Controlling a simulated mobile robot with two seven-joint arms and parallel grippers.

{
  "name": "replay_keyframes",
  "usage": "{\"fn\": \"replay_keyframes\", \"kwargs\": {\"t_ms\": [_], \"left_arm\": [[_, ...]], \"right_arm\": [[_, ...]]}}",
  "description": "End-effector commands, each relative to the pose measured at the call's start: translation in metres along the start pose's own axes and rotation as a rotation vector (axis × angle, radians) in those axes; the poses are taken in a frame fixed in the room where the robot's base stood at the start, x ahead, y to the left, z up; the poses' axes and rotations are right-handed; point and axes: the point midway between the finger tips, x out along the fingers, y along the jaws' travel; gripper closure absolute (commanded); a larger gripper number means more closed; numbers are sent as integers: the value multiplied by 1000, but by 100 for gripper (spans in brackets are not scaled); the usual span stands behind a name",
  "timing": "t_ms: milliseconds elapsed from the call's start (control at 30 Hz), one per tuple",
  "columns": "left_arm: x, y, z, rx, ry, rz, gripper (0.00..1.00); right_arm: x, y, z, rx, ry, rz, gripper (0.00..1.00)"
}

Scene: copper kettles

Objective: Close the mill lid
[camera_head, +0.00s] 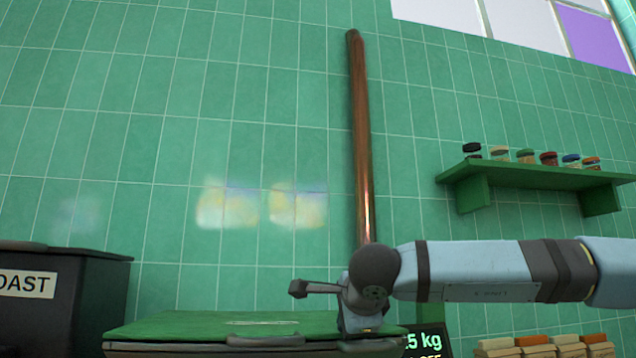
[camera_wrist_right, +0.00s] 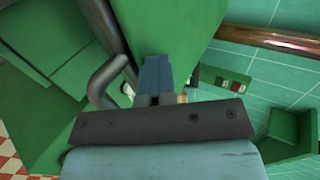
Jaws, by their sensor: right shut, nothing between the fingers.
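A green, flat-topped mill lid (camera_head: 180,328) shows at the bottom of the head view, with a dark front edge and a grey handle. It looks nearly level there; I cannot tell whether it is fully down. My right gripper (camera_head: 362,328) points down at its right end, partly cut off by the frame. In the right wrist view the shut, empty fingers (camera_wrist_right: 155,72) lie over or against a green panel (camera_wrist_right: 185,25); contact is unclear. A grey curved handle (camera_wrist_right: 103,80) is just left of the fingers. My left gripper is not in view.
A black bin with a partly visible "OAST" label (camera_head: 75,300) stands at left. A weight display (camera_head: 425,342) is just right of my gripper. A copper pipe (camera_head: 360,150) rises behind. A green shelf (camera_head: 535,174) holds several jars at right. Small blocks (camera_head: 545,346) sit at lower right.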

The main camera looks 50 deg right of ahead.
Motion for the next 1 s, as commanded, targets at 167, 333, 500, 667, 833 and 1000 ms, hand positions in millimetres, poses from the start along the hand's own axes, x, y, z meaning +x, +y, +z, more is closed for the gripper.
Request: {"fn": "replay_keyframes", "kwargs": {"t_ms": [167,333,500,667,833,1000], "left_arm": [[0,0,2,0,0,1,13],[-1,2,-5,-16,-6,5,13],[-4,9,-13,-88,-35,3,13],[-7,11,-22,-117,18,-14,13],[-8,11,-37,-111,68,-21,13],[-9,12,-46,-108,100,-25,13]], "right_arm": [[6,12,1,-8,1,27,100],[0,0,0,-6,1,24,100],[-19,-35,-5,-3,-1,8,100],[-57,-40,-6,-4,-2,0,100],[-92,-41,-6,-4,-1,-2,100],[-113,-41,-6,-3,-1,-1,100]]}}
